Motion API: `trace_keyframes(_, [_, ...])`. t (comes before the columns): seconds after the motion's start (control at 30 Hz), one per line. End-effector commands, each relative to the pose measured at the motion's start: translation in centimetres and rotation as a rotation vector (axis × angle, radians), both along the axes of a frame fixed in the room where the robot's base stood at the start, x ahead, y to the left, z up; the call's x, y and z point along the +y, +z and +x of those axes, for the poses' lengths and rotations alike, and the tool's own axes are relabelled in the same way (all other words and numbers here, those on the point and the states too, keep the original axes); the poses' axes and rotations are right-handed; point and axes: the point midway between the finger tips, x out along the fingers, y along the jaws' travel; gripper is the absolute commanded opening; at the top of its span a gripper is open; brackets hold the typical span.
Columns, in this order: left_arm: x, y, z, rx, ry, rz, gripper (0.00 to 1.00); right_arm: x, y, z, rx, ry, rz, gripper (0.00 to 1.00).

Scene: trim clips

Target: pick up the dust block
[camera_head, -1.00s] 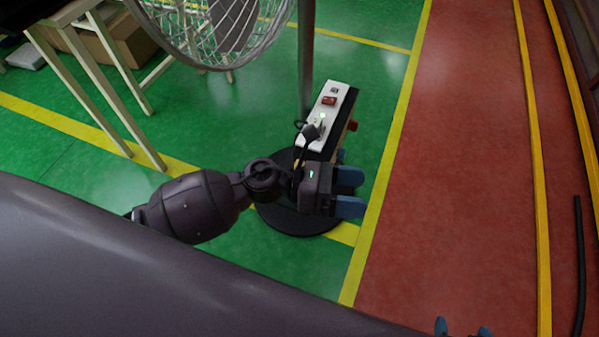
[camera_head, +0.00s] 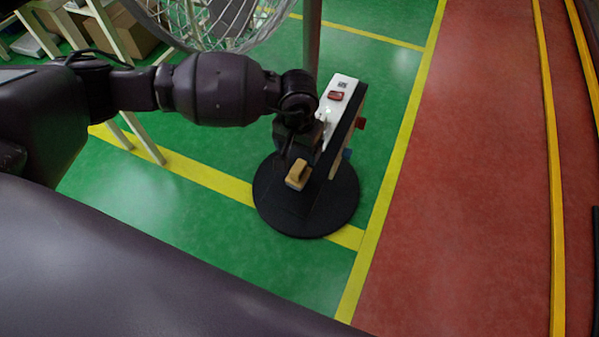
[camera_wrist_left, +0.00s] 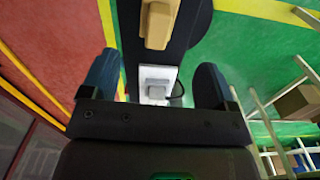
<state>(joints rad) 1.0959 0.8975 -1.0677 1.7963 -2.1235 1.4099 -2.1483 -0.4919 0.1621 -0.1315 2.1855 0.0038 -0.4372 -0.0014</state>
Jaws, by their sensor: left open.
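The dust block appears to be the small tan block (camera_head: 298,174), seen over the black round base (camera_head: 320,215) of the stand. It also shows in the left wrist view (camera_wrist_left: 160,22), at the top middle, beyond my finger pads. My left gripper (camera_head: 306,135) is at the near side of the white panel, just above the block in the head view; its fingers are mostly hidden there. In the left wrist view the blue fingers of the left gripper (camera_wrist_left: 156,82) are wide apart with nothing clamped between them. My right gripper is out of view.
A white panel (camera_head: 345,85) with a red switch stands on the stand beside the gripper. A metal pole (camera_head: 309,50) and a wire fan cage (camera_head: 225,25) are behind. A wooden-legged table (camera_head: 105,30) is at the left. The green and red floor is clear on the right.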

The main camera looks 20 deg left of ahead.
Motion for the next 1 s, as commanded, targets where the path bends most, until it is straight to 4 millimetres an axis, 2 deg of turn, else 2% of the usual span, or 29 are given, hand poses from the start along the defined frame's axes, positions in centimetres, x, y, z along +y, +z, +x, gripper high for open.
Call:
trace_keyframes(0.3, [-0.1,-4.7,-0.3,0.01,0.002,-0.003,0.81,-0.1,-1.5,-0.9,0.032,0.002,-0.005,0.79])
trace_keyframes(0.57, [-0.1,-6.1,-0.3,0.006,0.002,-0.003,0.81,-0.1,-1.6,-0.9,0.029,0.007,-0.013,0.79])
trace_keyframes(0.83, [-0.3,-9.9,-0.6,0.012,0.004,-0.005,0.81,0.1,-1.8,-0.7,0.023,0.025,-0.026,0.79])
trace_keyframes(1.0, [-0.3,-10.6,-0.4,0.004,0.004,-0.005,0.81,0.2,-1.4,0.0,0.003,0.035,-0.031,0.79])
